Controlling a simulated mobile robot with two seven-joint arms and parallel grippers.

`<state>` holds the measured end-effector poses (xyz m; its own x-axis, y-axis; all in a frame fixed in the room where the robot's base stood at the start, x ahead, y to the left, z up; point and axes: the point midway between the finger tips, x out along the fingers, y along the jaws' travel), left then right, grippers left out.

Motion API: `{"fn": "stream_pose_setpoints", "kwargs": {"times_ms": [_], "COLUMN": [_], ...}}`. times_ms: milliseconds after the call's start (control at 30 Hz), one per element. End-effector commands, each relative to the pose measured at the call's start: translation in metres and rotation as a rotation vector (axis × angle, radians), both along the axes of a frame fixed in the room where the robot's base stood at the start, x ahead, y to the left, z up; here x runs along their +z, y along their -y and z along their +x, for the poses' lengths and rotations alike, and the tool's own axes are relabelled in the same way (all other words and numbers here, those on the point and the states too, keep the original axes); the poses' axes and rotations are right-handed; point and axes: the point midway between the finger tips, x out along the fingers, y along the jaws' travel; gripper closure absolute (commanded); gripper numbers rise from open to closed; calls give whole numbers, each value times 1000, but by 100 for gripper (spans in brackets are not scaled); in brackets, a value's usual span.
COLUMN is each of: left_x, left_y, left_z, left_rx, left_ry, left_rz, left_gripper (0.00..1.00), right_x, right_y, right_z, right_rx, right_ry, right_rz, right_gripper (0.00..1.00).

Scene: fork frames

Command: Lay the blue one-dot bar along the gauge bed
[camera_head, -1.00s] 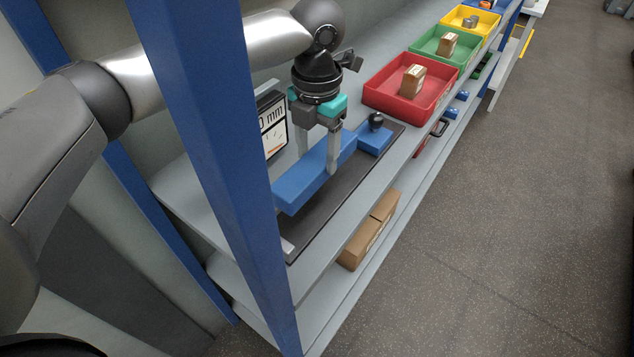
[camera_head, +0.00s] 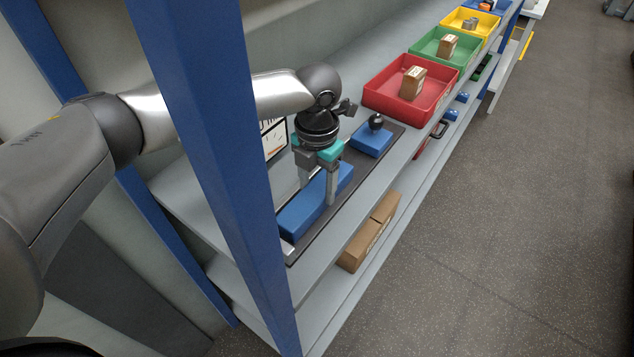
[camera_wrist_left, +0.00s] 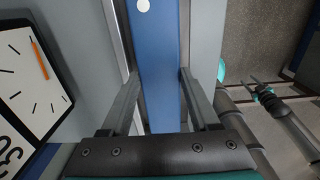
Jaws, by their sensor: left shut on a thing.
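The blue bar (camera_head: 300,216) lies lengthwise over the dark gauge bed (camera_head: 352,192), in line with it, and looks down on it or very nearly so. Its white dot (camera_wrist_left: 142,5) shows in the left wrist view. My left gripper (camera_head: 317,192) is shut across the bar, a finger on each side. The near end of the bar is close to the pale end stop (camera_head: 287,247). A blue block with a black knob (camera_head: 371,138) sits at the bed's far end, apart from the bar.
The gauge dial (camera_head: 274,138) stands behind the bed, partly hidden. A blue shelf post (camera_head: 215,150) crosses in front at left. Red (camera_head: 375,94), green (camera_head: 427,45) and yellow (camera_head: 458,20) trays stand further along. Brown boxes (camera_head: 368,235) are on the shelf below.

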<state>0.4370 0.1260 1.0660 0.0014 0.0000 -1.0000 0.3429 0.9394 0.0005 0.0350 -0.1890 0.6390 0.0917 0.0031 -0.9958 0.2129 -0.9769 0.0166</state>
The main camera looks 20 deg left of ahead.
Motion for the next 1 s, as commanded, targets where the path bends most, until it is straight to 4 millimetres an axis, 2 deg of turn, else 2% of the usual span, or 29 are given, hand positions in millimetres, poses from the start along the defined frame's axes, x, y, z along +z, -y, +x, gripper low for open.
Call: {"fn": "stream_pose_setpoints", "kwargs": {"times_ms": [33, 267, 600, 767, 1000], "left_x": [0, 0, 5, 30, 82], "left_y": [0, 0, 0, 0, 0], "left_z": [0, 0, 0, 1, 1], "left_rx": [0, 0, 0, -1, 1], "left_ry": [0, 0, 1, 4, 4], "left_rz": [0, 0, 0, -1, -1], "left_gripper": [35, 9, 8, 8, 8], "right_x": [0, 0, 0, 0, 1], "right_y": [0, 0, 0, 0, 0], "right_z": [0, 0, 0, 0, 0], "right_rx": [0, 0, 0, 0, 0], "right_ry": [0, 0, -1, -1, -1], "right_rz": [0, 0, 0, 0, 0], "right_gripper": [50, 50, 50, 50, 50]}}
